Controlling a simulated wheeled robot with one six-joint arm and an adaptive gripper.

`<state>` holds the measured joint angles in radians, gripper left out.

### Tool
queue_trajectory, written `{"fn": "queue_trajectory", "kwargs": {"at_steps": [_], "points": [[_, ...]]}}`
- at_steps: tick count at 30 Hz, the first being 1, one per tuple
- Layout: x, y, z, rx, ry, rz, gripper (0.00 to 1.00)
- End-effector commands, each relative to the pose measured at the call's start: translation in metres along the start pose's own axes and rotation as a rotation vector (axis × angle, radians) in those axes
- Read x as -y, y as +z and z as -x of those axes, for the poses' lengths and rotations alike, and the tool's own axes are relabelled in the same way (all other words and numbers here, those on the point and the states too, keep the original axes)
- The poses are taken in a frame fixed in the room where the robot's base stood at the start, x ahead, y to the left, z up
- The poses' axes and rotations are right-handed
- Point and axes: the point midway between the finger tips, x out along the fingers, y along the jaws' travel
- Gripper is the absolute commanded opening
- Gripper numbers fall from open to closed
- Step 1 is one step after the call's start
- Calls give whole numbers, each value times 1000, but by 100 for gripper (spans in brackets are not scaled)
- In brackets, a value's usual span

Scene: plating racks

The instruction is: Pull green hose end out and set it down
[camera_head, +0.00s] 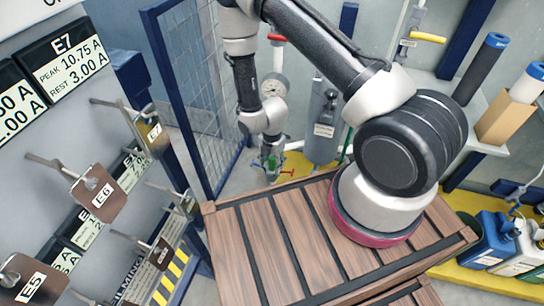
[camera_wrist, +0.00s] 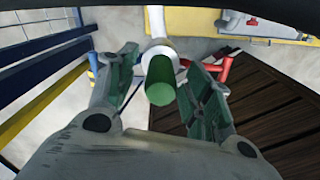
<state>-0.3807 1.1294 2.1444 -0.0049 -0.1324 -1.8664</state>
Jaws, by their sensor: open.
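The green hose end (camera_wrist: 161,88) shows in the wrist view as a short green cylinder at the end of a white pipe-like fitting (camera_wrist: 157,40). My gripper (camera_wrist: 165,75) is open, with one green-padded finger on each side of the hose end. Gaps show between the hose end and both fingers. In the head view my gripper (camera_head: 271,166) hangs beyond the slatted wooden platform, near the grey cylinder. The hose end cannot be told apart from the green finger pads there.
A red handle (camera_wrist: 226,69) sits right behind the right finger. A blue mesh fence (camera_head: 200,90) stands left of my arm. A grey cylinder (camera_head: 323,125) stands to the right of my gripper. The slatted wooden platform (camera_head: 275,240) lies in front; blue and white jugs (camera_head: 488,240) stand right.

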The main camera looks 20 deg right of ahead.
Motion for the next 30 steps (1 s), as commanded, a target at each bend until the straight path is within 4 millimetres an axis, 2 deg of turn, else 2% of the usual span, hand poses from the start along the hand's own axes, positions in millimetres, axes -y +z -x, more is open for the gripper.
{"fn": "queue_trajectory", "kwargs": {"at_steps": [8, 15, 17, 18, 22, 26, 30], "points": [[0, 0, -2, 0, 0, 0, 51], [0, 0, -2, 0, 0, -1, 7], [0, 0, -2, 0, 0, -1, 0], [0, 0, -2, 0, 0, 0, 24], [0, 0, -2, 0, 0, -1, 0], [0, 0, -1, 0, 0, 19, 0], [0, 0, 1, 0, 0, 139, 0]]}}
